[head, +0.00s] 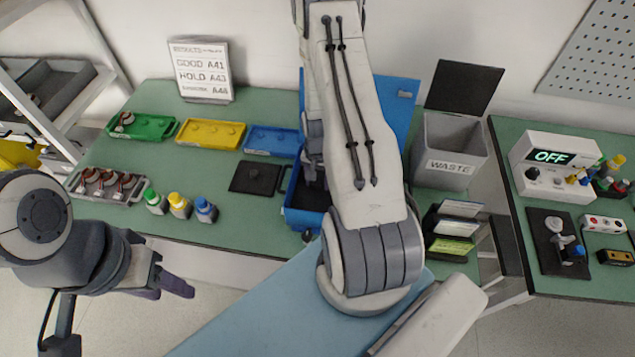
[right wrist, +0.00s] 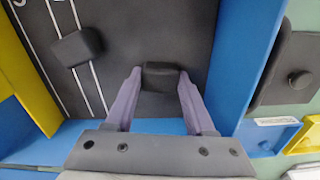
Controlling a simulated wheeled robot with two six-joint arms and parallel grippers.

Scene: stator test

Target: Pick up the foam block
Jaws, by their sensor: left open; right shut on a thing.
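A dark grey foam block (right wrist: 161,77) sits between the two purple fingers of my right gripper (right wrist: 160,82) in the right wrist view. The fingers are shut on its two sides, over the dark inside of a blue case (right wrist: 240,60). I cannot tell whether the block is clear of the surface below. In the head view the right arm hides the block and the fingertips, above the blue case (head: 303,219). My left gripper (head: 172,286) is open and empty, in front of the table at the left.
A second dark piece (right wrist: 77,47) lies left of the held block, near two pale lines. A black plate with a knob (head: 256,178) lies left of the case. The case's blue lid (head: 398,98) stands behind. A waste bin (head: 448,160) stands right of the arm.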

